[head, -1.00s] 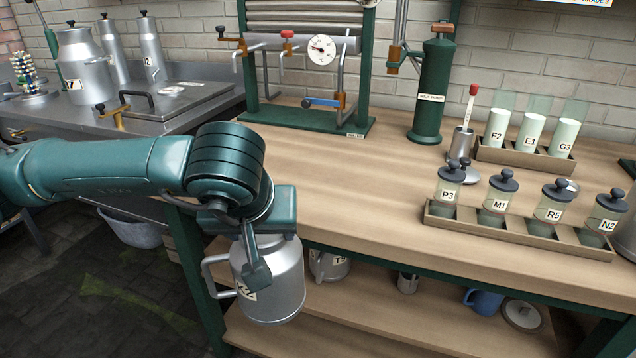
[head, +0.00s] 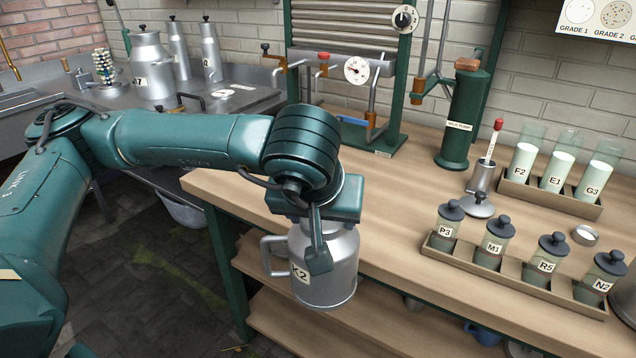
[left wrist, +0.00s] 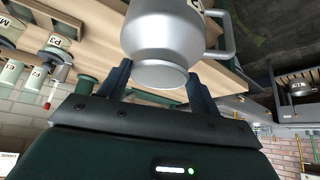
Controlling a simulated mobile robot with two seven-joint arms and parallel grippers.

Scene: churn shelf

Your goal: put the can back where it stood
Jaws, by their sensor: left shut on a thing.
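The can is a silver metal can (head: 340,270) with a side handle and a label that reads K2, partly covered by a finger. My left gripper (head: 320,235) is shut on its upper part from above. The can hangs about upright in front of the bench's front edge, near its left end, clear of the floor. In the left wrist view, the can (left wrist: 160,35) sits between the two dark fingers, with its handle to the right. My right gripper is not in view.
The wooden bench top (head: 390,200) carries a green milk pump (head: 465,120), a rack of labelled jars (head: 465,262) and a rack of tubes (head: 545,195). A lower shelf (head: 285,325) runs beneath, partly hidden by the can. Another can (head: 152,70) stands on the steel counter at left.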

